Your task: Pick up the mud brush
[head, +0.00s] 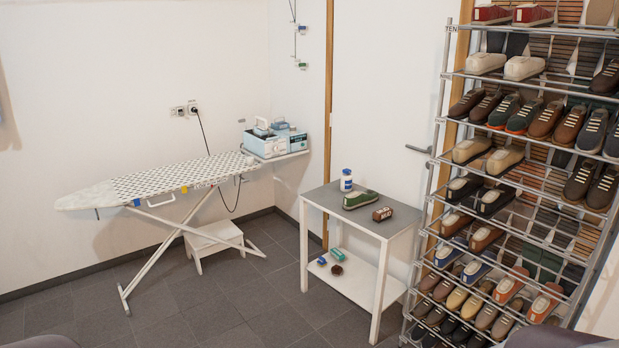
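The mud brush (382,214) is a small brown block with white lettering on its side. It lies on the grey top of a small white side table (352,222), near the front right edge. A green shoe with a white sole (360,200) lies just behind and left of it, and a white tub with a blue label (346,180) stands further back. Neither of my grippers is in view. Only grey rounded parts, probably of my own arms, show at the bottom corners.
A tall metal shoe rack (447,115) full of shoes stands close to the table's right. An ironing board (160,185) and a white step stool (212,240) are at the left. The table's lower shelf (345,278) holds small blue, green and dark items. The tiled floor in front is clear.

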